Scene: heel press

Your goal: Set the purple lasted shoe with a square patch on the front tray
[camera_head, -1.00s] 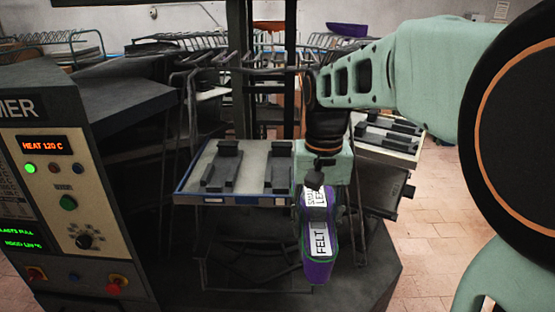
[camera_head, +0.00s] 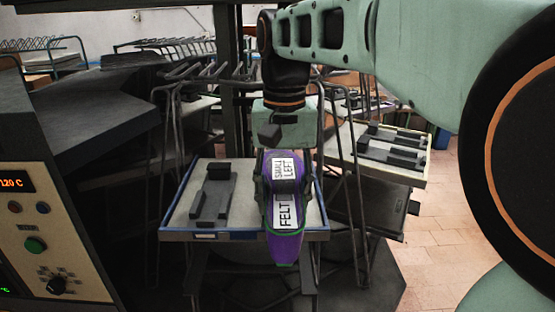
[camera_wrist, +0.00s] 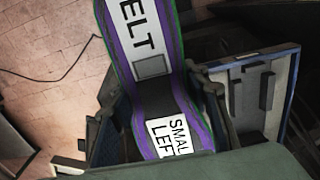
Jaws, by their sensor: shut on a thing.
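The purple lasted shoe (camera_head: 286,250) carries white labels reading FELT and SMALL LEFT. A grey square patch (camera_wrist: 150,66) shows between the labels in the wrist view, where the shoe (camera_wrist: 180,100) runs between the fingers. My gripper (camera_head: 286,186) is shut on the shoe's middle, one finger on each side. The shoe is over the right half of the front tray (camera_head: 195,236), its toe pointing towards me and past the front edge. It hides the tray's right-hand block; I cannot tell whether it touches. The tray also shows at the right of the wrist view (camera_wrist: 291,65).
A dark two-part block (camera_head: 214,195) stands on the tray's left half. A second tray (camera_head: 385,172) with dark blocks is behind at the right. The control panel (camera_head: 40,230) is at the left. Wire racks (camera_head: 170,48) stand behind.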

